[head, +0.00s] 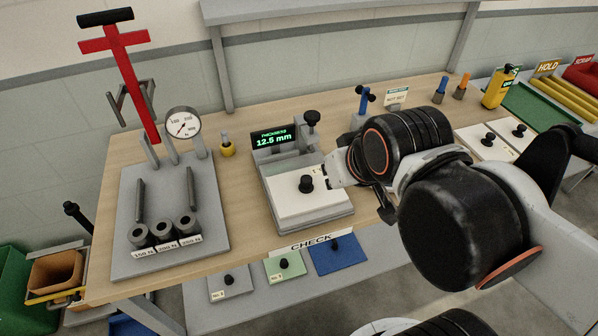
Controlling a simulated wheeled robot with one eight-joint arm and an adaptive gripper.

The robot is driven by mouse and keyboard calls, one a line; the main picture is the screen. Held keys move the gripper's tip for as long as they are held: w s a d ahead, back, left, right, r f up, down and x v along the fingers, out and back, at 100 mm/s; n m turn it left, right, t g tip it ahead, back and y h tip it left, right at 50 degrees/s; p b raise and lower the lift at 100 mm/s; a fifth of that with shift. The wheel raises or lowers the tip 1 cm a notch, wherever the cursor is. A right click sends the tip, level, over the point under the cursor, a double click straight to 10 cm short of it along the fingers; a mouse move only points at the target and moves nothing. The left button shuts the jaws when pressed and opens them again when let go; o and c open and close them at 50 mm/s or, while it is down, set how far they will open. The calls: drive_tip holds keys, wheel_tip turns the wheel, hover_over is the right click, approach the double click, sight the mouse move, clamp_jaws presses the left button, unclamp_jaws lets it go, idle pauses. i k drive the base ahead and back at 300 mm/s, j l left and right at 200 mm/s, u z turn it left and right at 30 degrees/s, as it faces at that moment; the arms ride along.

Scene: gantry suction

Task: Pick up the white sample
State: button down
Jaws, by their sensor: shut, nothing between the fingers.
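A white plate (296,202) with a black knob lies flat on the grey thickness gauge (322,223), whose display reads 12.5 mm. A paler grey-white plate (231,283) with a black knob and a small label lies on the lower shelf below the bench front. Two more white plates with black knobs (487,146) lie at the bench's right end. My gripper (332,172) is shut and empty, just right of the knob on the gauge plate. It looks apart from the knob. My wrist hides part of the gauge's right side and the bench behind it.
A green plate (285,265) and a blue plate (338,254) lie beside the pale one below the CHECK sign (312,242). A press with a red handle (122,75) and a dial stands at left. Blue and orange tools and a yellow bottle (497,90) stand at the back right.

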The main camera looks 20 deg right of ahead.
sight(300, 192)
drive_tip(key=k+l+u, duration=0.25)
drive_tip(key=l, duration=0.2)
drive_tip(key=k+l+u, duration=0.2)
drive_tip(key=k+l, duration=0.15)
drive_tip(key=l+u, duration=0.15)
drive_tip(key=l, duration=0.1)
